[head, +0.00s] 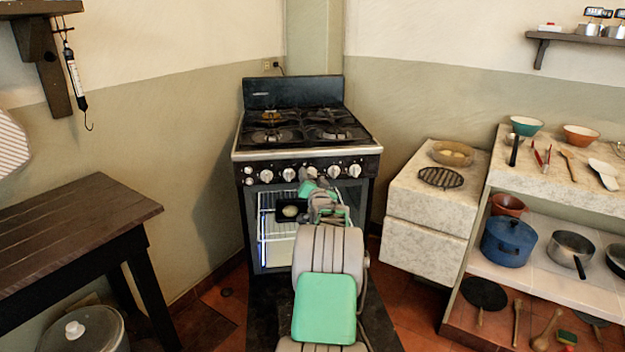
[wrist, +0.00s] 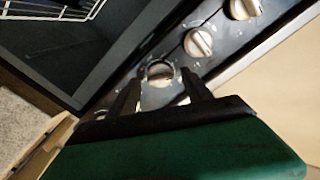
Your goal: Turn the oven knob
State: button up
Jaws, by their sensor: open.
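The stove (head: 308,140) stands in the corner with a row of pale round knobs along its front panel, such as the far left knob (head: 248,172) and the far right knob (head: 354,170). My gripper (wrist: 162,78) is open, with its two dark fingers pointing at the panel. One round knob (wrist: 160,73) shows between the fingertips, its face partly dark; I cannot tell whether the fingers touch it. Two more knobs, the nearer one (wrist: 198,43) and the farther one (wrist: 243,8), lie beyond. In the head view my arm hides part of the panel's middle.
A wooden table (head: 75,225) stands at left. A stone block (head: 430,200) and shelves with pots, including a blue pot (head: 508,240), stand at right.

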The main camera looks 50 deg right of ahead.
grip_shut()
dwell(0.6)
